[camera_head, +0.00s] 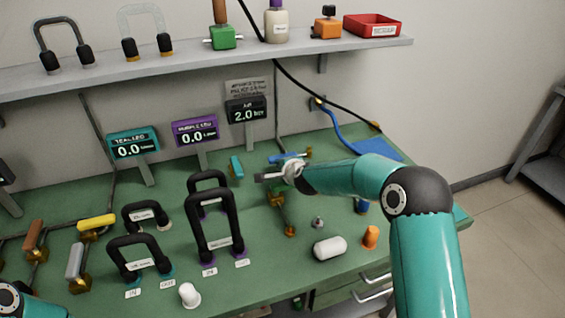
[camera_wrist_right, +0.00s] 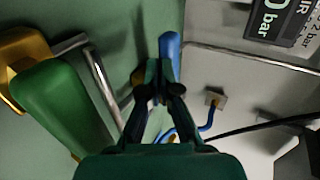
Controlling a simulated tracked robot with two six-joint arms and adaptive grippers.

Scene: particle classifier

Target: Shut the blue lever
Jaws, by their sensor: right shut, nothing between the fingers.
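The blue lever (camera_head: 285,157) is at the right rear of the green bench, just behind my right gripper in the head view. In the right wrist view the blue lever (camera_wrist_right: 170,54) is a rounded bar just past the fingertips. My right gripper (camera_wrist_right: 153,92) is shut and empty, with its tips close to the blue lever's near end. I cannot tell whether they touch. My left gripper is not in view.
A green handle (camera_wrist_right: 60,105) and a metal pipe (camera_wrist_right: 100,88) lie left of the fingers. Black looped tubes (camera_head: 215,222) stand mid-bench. A white cylinder (camera_head: 330,248) and an orange piece (camera_head: 370,237) are near the front right. A blue hose (camera_head: 340,136) runs behind.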

